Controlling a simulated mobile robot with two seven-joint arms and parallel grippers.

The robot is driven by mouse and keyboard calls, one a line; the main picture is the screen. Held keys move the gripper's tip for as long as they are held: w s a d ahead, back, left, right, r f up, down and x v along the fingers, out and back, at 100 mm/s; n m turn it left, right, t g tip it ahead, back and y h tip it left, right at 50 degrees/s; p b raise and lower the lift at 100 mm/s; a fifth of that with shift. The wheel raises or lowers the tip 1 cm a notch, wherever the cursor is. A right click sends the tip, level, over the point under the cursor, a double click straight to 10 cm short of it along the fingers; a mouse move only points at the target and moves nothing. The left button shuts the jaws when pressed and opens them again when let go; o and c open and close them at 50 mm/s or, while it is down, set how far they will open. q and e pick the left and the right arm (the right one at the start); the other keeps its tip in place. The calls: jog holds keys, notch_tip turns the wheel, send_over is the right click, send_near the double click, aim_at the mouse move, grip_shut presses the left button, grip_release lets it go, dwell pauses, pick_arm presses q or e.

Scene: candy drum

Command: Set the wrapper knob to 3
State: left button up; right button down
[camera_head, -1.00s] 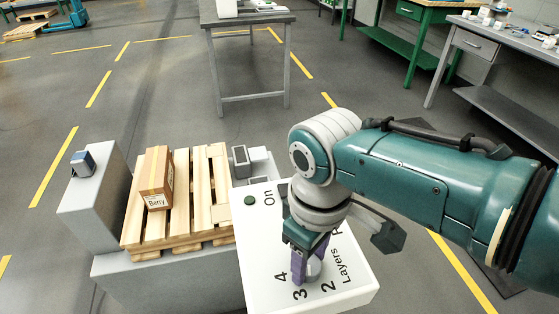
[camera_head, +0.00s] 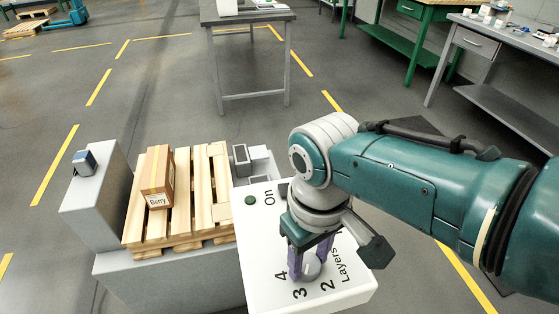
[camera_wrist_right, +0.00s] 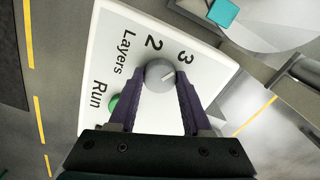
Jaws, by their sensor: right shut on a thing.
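The wrapper knob (camera_head: 313,267) is a round grey dial on a white control panel (camera_head: 262,260), with the numbers 2, 3 and 4 around it and the word Layers beside it. My right gripper (camera_head: 309,262) has its purple fingers on opposite sides of the knob, shut on it. In the right wrist view, the knob (camera_wrist_right: 158,75) sits between the fingertips (camera_wrist_right: 160,83), and its pale pointer mark points to the right, near the 3 and away from the 2. The 4 is hidden there. My left gripper is out of view.
A wooden pallet (camera_head: 190,222) with a carton labelled Berry (camera_head: 157,180) stands left of the panel. Grey tables stand at the back, with open floor between.

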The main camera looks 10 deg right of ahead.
aim_at(309, 263)
jog(key=shift+c, duration=1.7)
grip_release()
notch_tip(309, 263, up, 9)
jog(key=p, duration=0.5)
jog(key=shift+r, duration=0.5)
jog(key=shift+s, duration=0.1)
jog(key=s+d+r+m+t, duration=0.15)
jog(key=s+d+r, duration=0.25)
jog(key=s, duration=0.4)
jog(key=s+d+r+m+t, duration=0.15)
jog(key=s+d+r, duration=0.3)
jog(key=s, duration=0.45)
notch_tip(309, 263, up, 33)
jog(key=p, duration=3.4)
jog(key=shift+w+a+n+t, duration=0.15)
jog(key=shift+w+n+t, duration=0.15)
jog(key=shift+w+n, duration=0.1)
